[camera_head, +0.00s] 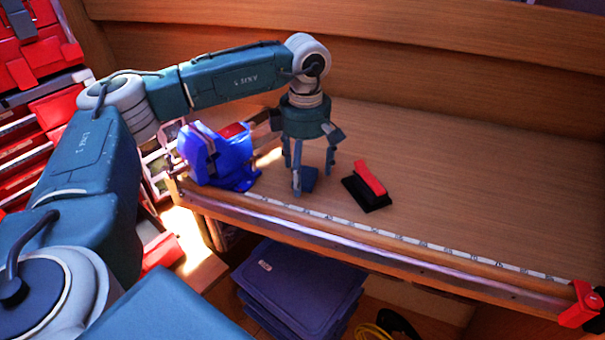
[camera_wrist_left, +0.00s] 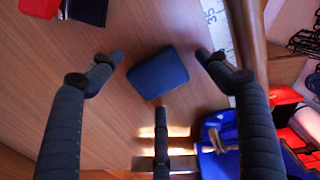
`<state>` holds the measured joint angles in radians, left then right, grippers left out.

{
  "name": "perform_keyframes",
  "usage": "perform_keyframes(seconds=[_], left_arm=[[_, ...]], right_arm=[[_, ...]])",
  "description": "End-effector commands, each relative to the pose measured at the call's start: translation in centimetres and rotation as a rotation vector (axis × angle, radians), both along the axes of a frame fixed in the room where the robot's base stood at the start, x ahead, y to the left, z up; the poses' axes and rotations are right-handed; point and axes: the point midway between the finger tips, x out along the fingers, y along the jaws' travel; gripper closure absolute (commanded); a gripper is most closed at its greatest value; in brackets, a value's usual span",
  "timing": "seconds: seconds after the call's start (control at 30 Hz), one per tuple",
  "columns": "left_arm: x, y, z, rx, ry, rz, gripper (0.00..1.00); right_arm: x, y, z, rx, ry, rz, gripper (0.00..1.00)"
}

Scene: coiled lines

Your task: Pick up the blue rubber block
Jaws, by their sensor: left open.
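The blue rubber block (camera_head: 309,180) sits on the wooden bench near its front edge, partly hidden by my fingers in the head view. In the left wrist view the whole top of the blue rubber block (camera_wrist_left: 157,73) shows, tilted in the picture, between and a little beyond the fingertips. My left gripper (camera_head: 311,180) points down over it from above. Its fingers (camera_wrist_left: 155,78) are spread open, with visible space on both sides of the block, and hold nothing. My right gripper is in neither view.
A red-handled black brush (camera_head: 369,184) lies right of the block. A bright blue object (camera_head: 220,157) stands at left. A white measuring strip (camera_head: 400,236) runs along the front edge, with a red clamp (camera_head: 580,304) at its right end. The back right of the bench is clear.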

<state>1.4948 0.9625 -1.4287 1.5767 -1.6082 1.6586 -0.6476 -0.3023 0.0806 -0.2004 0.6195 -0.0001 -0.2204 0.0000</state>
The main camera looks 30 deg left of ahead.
Motion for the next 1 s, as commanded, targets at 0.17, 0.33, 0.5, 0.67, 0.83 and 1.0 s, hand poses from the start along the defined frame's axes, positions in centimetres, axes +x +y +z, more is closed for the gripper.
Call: perform_keyframes(seconds=[0.17,0.33,0.5,0.67,0.83,1.0], left_arm=[[0.0,0.0,-0.2,0.0,-0.001,0.0,0.23],[0.0,0.0,-0.1,0.0,-0.001,0.0,0.45],[0.0,0.0,-0.1,0.0,-0.001,0.0,0.79],[0.0,0.0,-0.1,0.001,-0.002,0.0,0.8],[0.1,0.0,0.0,0.0,-0.002,0.0,0.8],[0.2,0.0,1.2,0.0,-0.005,0.0,0.8]], right_arm=[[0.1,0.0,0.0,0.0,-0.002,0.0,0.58],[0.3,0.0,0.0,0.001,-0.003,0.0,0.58],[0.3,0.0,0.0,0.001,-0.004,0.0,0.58],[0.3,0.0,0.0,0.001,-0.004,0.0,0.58],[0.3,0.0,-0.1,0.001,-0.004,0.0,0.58],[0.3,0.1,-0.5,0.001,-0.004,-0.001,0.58]])
